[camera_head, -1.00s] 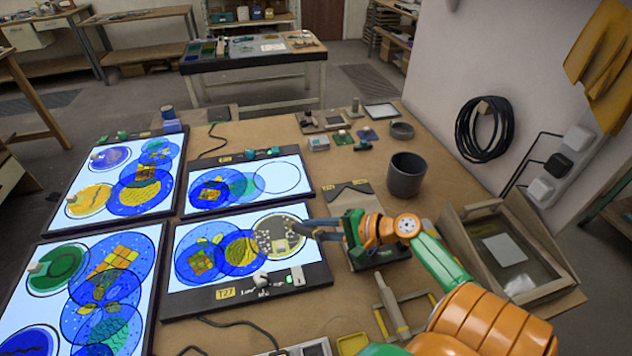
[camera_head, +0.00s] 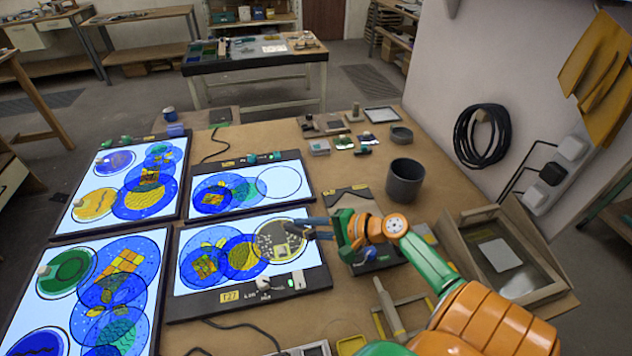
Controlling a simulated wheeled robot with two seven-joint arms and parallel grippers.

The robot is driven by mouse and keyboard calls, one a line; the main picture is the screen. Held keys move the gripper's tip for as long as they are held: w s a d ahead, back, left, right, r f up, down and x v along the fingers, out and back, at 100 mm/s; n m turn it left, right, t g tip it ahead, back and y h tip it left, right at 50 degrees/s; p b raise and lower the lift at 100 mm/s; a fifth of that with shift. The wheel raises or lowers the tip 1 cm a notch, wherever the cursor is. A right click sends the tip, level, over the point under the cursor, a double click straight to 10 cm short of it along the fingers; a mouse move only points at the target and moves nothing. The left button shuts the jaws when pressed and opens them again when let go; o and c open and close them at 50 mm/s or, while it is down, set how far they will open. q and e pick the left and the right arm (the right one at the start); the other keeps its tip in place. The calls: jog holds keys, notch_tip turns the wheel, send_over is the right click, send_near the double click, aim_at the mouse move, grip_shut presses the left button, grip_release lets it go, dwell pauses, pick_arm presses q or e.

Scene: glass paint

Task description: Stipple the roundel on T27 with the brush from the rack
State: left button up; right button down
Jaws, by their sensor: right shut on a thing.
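The T27 light panel (camera_head: 205,306) lies in the middle of the bench, lit white. Its label reads T27. Its right-hand roundel (camera_head: 282,253) is a dark, grey-brown disc with pale specks and a yellowish rim. My right gripper (camera_head: 309,229) reaches in from the right, low over the roundel's right edge, shut on the brush. The brush's dark end (camera_head: 293,228) is over the upper right of the roundel. I cannot tell whether it touches the glass. The fingers hide most of the brush. My left gripper is out of view.
Other lit panels (camera_head: 168,235) lie left of and behind T27. A grey cup (camera_head: 405,180) stands behind my right arm. A wooden-framed tray (camera_head: 545,293) lies at the right. A dark stand (camera_head: 385,262) sits under my right wrist. Cables run along the front.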

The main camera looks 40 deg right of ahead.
aim_at(288, 226)
jog(key=shift+w+a, duration=1.15)
jog(key=shift+w, duration=0.05)
jog(key=shift+f, duration=0.1)
jog(key=shift+f+b, duration=0.55)
jog(key=shift+f, duration=0.15)
jog(key=shift+f, duration=0.25)
jog(key=shift+s, duration=0.1)
jog(key=shift+r+p, duration=0.95)
jog(key=shift+r, duration=0.15)
